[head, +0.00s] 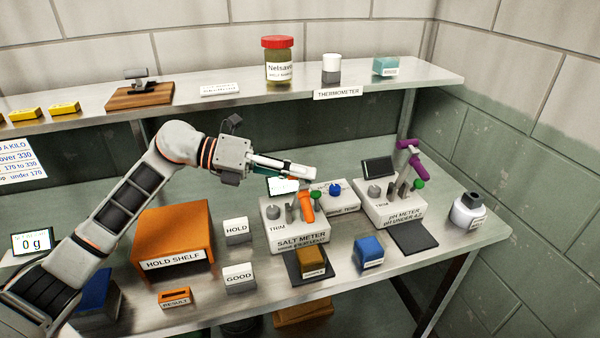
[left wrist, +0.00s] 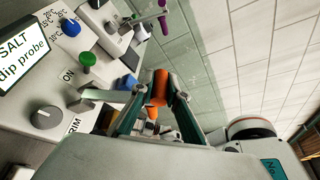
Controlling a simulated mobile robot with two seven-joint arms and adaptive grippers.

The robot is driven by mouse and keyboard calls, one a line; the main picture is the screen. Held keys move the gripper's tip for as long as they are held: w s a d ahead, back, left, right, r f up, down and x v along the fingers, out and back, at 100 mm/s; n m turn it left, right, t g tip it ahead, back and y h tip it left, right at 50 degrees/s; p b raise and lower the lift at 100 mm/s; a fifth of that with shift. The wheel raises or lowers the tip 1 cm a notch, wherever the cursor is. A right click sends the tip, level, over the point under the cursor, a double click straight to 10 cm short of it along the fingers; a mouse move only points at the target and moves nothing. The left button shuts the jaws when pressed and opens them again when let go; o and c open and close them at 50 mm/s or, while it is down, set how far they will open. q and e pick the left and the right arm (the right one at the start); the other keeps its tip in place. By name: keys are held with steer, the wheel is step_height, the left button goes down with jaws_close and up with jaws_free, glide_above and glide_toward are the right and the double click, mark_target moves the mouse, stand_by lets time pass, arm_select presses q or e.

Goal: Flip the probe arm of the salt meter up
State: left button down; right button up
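The salt meter (head: 272,242) is a white box on the bench, with a dial and a screen; its screen (left wrist: 22,48) reads "SALT dip probe" in the left wrist view. Its orange probe arm (head: 307,208) slants down toward the front, its top close under my gripper. My left gripper (head: 308,172) reaches over the meter from the left. In the left wrist view, the orange probe arm (left wrist: 160,88) shows between the two fingers, with a slight gap seeming to remain beside it. Firm contact cannot be made out. My right gripper is not in view.
The pH meter (head: 385,208) with its purple arm (head: 412,158) stands to the right. A brown sample block (head: 312,262) and a blue block (head: 369,252) sit in front. The orange hold shelf (head: 172,228) is left. An upper shelf (head: 220,101) runs behind.

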arm_select(q)
steer(key=w+n+b, duration=0.1)
steer(key=w+a+b, duration=0.1)
steer(key=w+n+h+b, duration=0.1)
steer(key=shift+w+a+r+n+g, duration=0.15)
steer(key=shift+w+r+n+g, duration=0.15)
steer(key=shift+w+g, duration=0.1)
steer(key=c, duration=2)
jaws_free()
steer(key=shift+f, duration=0.1)
steer(key=shift+o, duration=0.2)
